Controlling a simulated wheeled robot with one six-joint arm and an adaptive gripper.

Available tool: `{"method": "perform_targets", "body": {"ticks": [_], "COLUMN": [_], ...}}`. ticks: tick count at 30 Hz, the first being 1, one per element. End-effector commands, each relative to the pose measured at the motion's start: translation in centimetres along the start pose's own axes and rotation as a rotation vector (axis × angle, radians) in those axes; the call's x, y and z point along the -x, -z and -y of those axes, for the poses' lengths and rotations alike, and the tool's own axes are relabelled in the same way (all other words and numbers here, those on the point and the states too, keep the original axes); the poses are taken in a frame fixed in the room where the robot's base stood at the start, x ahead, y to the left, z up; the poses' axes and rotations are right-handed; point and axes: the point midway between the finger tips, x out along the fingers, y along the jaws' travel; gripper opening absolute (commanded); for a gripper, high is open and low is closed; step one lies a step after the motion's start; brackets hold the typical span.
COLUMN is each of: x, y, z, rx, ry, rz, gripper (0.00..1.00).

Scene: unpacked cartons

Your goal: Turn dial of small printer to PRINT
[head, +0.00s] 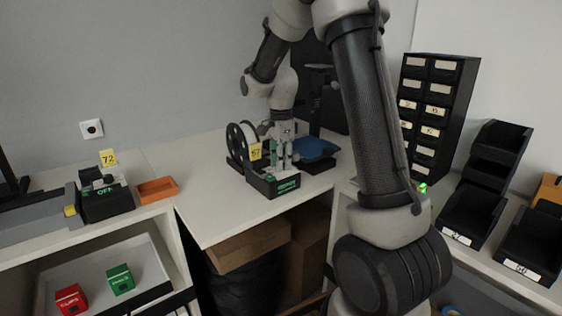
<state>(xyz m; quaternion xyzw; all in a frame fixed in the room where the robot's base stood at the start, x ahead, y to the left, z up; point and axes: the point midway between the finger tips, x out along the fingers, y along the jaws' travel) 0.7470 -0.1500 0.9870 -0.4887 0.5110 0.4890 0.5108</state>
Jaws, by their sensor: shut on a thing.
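The small printer appears to be the low black box (262,187) with green lettering on its front, near the front edge of the middle table. The lettering is too small to read surely. My gripper (281,166) points down over the top of this box, with its fingers shut on the dial. The dial itself is hidden between the fingers, so its setting cannot be told. A yellow tag reading about 67 (255,151) stands at the back left of the box.
A black device marked OFF (107,204) and an orange tray (157,190) are at left. A black drawer cabinet (437,105) and bins (470,213) are at right.

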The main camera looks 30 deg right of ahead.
Motion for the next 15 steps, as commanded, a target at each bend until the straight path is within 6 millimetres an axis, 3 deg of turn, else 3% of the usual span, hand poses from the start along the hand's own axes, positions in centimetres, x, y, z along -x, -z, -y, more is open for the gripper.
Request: {"method": "perform_targets", "body": {"ticks": [15], "x": [0.05], "y": [-0.03], "z": [0.06], "rx": [-0.041], "ry": [0.002], "rz": [0.001], "gripper": [0.01]}}
